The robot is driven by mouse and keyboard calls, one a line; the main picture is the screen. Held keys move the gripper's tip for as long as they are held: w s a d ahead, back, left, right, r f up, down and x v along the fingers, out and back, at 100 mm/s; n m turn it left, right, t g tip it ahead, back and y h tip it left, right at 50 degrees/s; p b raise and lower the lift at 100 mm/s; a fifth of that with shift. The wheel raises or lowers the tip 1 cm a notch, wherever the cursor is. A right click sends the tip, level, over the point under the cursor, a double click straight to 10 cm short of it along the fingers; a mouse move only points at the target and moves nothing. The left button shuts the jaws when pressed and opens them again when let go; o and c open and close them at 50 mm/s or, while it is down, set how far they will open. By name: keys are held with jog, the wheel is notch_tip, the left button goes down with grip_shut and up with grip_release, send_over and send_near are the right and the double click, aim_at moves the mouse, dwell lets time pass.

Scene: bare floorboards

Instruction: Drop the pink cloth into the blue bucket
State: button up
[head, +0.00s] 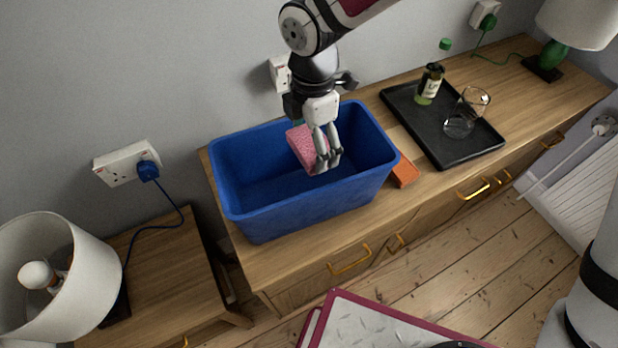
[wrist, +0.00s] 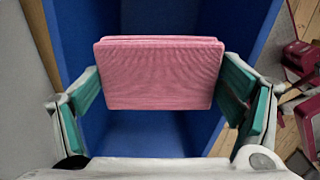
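The pink cloth (head: 303,149) is a folded, ribbed rectangular pad. It is between the fingers of my gripper (head: 327,163), inside the outline of the blue bucket's opening in the head view. In the wrist view the cloth (wrist: 160,75) spans between the teal-padded fingertips of my gripper (wrist: 160,82), which meet its two side edges. The blue bucket (head: 310,203) is a deep rectangular tub standing on the wooden cabinet. Its blue walls (wrist: 250,25) surround the cloth in the wrist view. The exact height of the cloth against the rim is hard to tell.
A black tray (head: 454,157) with a green bottle (head: 429,86) and a clear glass jug (head: 465,113) sits to the right of the bucket. An orange block (head: 404,171) lies beside the bucket. A white lamp (head: 62,275) stands at lower left. The wall is close behind.

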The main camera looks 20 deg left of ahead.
jog(key=shift+o, duration=0.7)
notch_tip(320, 180, up, 12)
dwell(0.5)
jog(key=d+r+m+t, duration=0.1)
jog(key=d+r+m, duration=0.25)
jog(key=d, duration=0.25)
jog(key=d+r+m+t+h, duration=0.1)
jog(key=d+r+m, duration=0.1)
jog(key=d+m, duration=0.4)
jog(key=d+r+m+t, duration=0.1)
jog(key=d+r+m, duration=0.15)
jog(key=d, duration=0.45)
jog(key=s+d+r+m+t, duration=0.1)
jog(key=s+d+m, duration=0.4)
jog(key=d+m, duration=0.2)
jog(key=s+d+m+t+y, duration=0.1)
jog(key=s+d+m, duration=0.5)
jog(key=d+m, duration=0.2)
jog(key=shift+d+r+m, duration=0.2)
jog(key=shift+r+m, duration=0.2)
jog(key=shift+m, duration=0.1)
